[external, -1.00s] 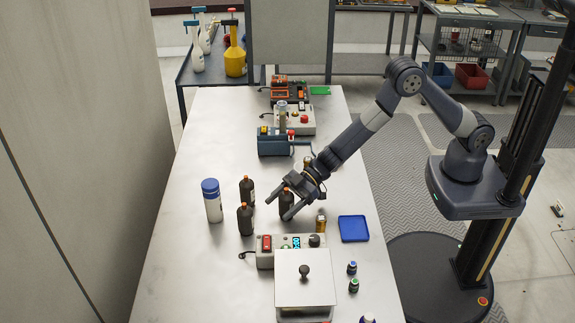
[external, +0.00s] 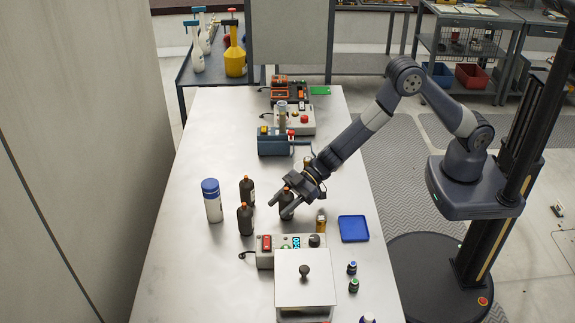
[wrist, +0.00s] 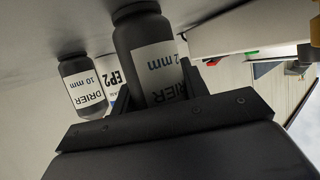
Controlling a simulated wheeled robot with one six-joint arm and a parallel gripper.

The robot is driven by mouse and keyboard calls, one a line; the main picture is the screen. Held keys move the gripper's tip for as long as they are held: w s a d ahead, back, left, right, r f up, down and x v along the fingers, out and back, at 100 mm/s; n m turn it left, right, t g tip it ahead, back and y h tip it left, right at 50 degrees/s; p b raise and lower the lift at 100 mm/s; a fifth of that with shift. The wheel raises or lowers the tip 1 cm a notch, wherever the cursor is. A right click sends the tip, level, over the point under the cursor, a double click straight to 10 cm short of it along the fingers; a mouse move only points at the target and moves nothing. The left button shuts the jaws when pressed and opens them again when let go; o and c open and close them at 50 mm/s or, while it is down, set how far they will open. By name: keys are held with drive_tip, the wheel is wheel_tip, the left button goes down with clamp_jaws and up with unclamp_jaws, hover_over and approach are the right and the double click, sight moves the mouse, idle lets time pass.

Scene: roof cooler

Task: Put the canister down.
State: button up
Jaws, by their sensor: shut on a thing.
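A dark brown canister with a white label marked DRIER (wrist: 158,70) is between the fingers of my gripper (external: 280,205). In the wrist view it fills the middle, with the fingers against its sides. In the external view the same canister (external: 287,213) is upright and partly hidden by the fingers. It is on the table or very close to it; I cannot tell whether its base touches. My gripper is shut on it, reaching in from the right.
Two similar dark canisters (external: 247,190) (external: 245,220) stand to the left, with a blue-capped white bottle (external: 213,205) beyond. A small amber-coloured bottle (external: 321,223) and a blue tray (external: 354,229) lie to the right. A control box (external: 266,257) is in front.

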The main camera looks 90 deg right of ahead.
sight(281, 197)
wheel_tip(281, 197, up, 9)
drive_tip(key=shift+w+p, duration=0.1)
drive_tip(key=shift+p, duration=0.3)
drive_tip(key=w+d+r+m+t+h+p, duration=0.1)
drive_tip(key=w+d+p, duration=0.2)
drive_tip(key=w+d, duration=0.45)
drive_tip(key=w+d+m+t+h+p, duration=0.1)
drive_tip(key=w+d+m+h+p, duration=0.2)
drive_tip(key=d, duration=0.7)
drive_tip(key=shift+n+y, duration=0.5)
drive_tip(key=shift+w+d+f, duration=0.15)
drive_tip(key=shift+w+f, duration=0.1)
drive_tip(key=shift+f, duration=1.4)
drive_tip(key=shift+w+d+f, duration=0.1)
drive_tip(key=shift+w+f, duration=0.2)
drive_tip(key=shift+f, duration=1.3)
drive_tip(key=shift+w+d+f, duration=0.15)
drive_tip(key=shift+w+f, duration=0.1)
drive_tip(key=shift+f, duration=1.4)
drive_tip(key=shift+f, duration=0.2)
drive_tip(key=o, duration=1.2)
drive_tip(key=shift+c, duration=0.2)
drive_tip(key=shift+r, duration=0.15)
